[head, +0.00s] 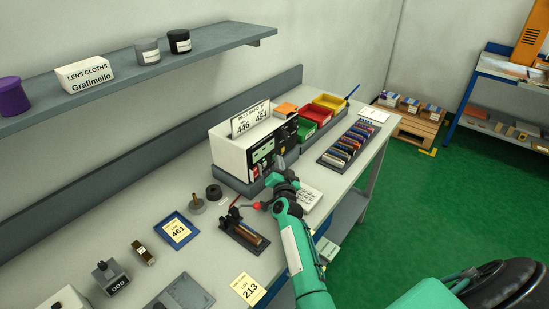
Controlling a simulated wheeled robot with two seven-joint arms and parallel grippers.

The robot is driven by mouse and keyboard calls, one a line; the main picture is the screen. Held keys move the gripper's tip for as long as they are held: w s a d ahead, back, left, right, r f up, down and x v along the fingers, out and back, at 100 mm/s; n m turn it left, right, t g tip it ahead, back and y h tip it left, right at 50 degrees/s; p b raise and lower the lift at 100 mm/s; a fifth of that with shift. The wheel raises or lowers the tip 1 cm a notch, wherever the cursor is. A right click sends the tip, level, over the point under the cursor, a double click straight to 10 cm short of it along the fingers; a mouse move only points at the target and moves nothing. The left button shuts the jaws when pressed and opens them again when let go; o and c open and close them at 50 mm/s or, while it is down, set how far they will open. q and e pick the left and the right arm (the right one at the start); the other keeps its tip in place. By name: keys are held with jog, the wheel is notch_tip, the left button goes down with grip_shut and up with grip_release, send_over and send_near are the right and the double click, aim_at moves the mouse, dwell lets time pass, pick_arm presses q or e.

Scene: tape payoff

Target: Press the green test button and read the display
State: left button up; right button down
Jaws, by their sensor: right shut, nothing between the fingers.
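The white tester box (232,154) stands on the bench against the back, with a dark front panel. A small greenish display (263,151) is on its panel; its reading is too small to make out. Red parts show low on the panel. I cannot pick out the green test button; my gripper covers part of the panel. A sign (250,119) on top reads "PASS BAND", 446 and 494. My right gripper (279,164) is shut and empty, close in front of the panel; I cannot tell whether it touches. My left gripper is not in view.
A blue tray with card 461 (177,230) and card 213 (248,288) lie on the bench. Colour bins (328,103) and a rack (347,145) stand right of the box. A shelf (130,80) hangs above.

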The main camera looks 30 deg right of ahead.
jog(key=shift+w+a, duration=0.1)
jog(key=shift+w, duration=0.05)
dwell(0.5)
jog(key=shift+s+d+p, duration=0.3)
jog(key=shift+s, duration=0.4)
jog(key=shift+s+d+p, duration=0.3)
jog(key=shift+s+d, duration=0.05)
jog(key=shift+s, duration=0.4)
jog(key=shift+s+d+p, duration=0.3)
jog(key=shift+s, duration=0.4)
jog(key=shift+s+d, duration=0.3)
jog(key=shift+s, duration=0.6)
